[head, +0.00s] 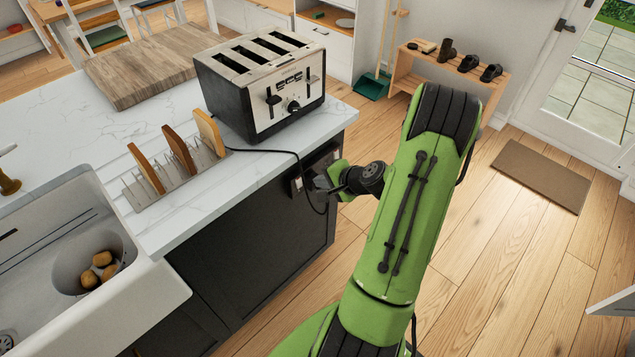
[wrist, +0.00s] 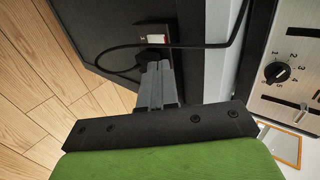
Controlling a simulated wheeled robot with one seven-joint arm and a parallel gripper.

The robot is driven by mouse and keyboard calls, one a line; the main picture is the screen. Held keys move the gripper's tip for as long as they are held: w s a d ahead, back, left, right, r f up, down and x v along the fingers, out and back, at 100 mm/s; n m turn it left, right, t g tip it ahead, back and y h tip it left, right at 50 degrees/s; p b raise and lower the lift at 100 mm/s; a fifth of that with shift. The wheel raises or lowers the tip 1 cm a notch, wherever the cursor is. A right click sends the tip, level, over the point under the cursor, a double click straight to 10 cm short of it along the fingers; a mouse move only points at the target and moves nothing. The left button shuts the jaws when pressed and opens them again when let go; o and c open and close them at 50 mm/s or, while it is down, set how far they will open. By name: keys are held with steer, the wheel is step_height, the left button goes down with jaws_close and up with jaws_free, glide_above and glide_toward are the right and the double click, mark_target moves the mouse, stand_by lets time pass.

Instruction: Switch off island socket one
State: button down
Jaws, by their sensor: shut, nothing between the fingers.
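The island socket is a dark plate on the dark side panel of the island. In the wrist view the socket (wrist: 156,30) shows a small white rocker switch (wrist: 155,38) with a mark beside it. My gripper (wrist: 158,66) is shut and empty, its grey fingertips just below the switch in the picture. I cannot tell whether they touch the plate. In the head view my gripper (head: 318,184) is at the island's end panel, and it and my arm hide part of the socket area.
A four-slot toaster (head: 262,82) stands on the white island top, its cord (head: 262,151) running over the edge near my gripper. A toast rack (head: 175,172) and a sink (head: 75,245) are to the left.

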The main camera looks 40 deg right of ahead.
steer(key=v, duration=0.5)
steer(key=shift+w+r+p, duration=0.25)
steer(key=shift+r+p, duration=0.05)
steer(key=shift+r, duration=0.2)
steer(key=shift+a, duration=0.1)
steer(key=s+a+r+n+g, duration=0.1)
steer(key=a+r+n+g, duration=0.1)
steer(key=a+r+n, duration=0.6)
steer(key=a+r+n+g, duration=0.3)
steer(key=a+r+n, duration=0.1)
steer(key=a, duration=0.7)
steer(key=s+a+r+n, duration=0.2)
steer(key=s+a+r, duration=0.1)
steer(key=s, duration=0.4)
steer(key=s+a+r+n+p, duration=0.1)
steer(key=s+a+r+n, duration=0.2)
steer(key=s, duration=0.4)
steer(key=shift+a+r+n, duration=0.3)
steer(key=shift+a+r, duration=0.45)
